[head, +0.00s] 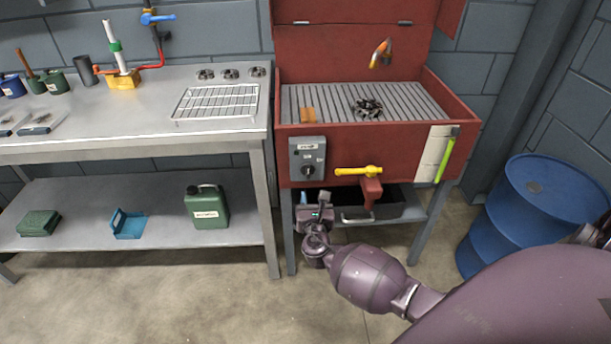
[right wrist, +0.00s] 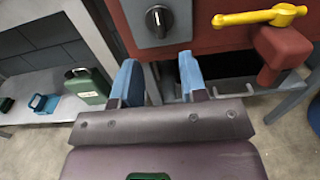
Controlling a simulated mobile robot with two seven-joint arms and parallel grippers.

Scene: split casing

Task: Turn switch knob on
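The switch knob (head: 308,170) is a small black dial on a grey switch box (head: 298,149) at the front left of the red wash basin. In the right wrist view the knob (right wrist: 158,19) shows at the top, its pale mark roughly upright. My right gripper (head: 313,199) is just below the switch box in the head view. In the right wrist view its two blue fingers (right wrist: 160,75) stand apart with nothing between them, below the knob and not touching it. The labels on the box are too small to read. My left gripper does not show.
A yellow lever (head: 358,171) and red valve body (head: 371,191) stick out right of the box. A dark tray (head: 405,205) sits beneath the basin (head: 458,108). A steel bench (head: 150,147) stands at left, a blue drum (head: 520,215) at right.

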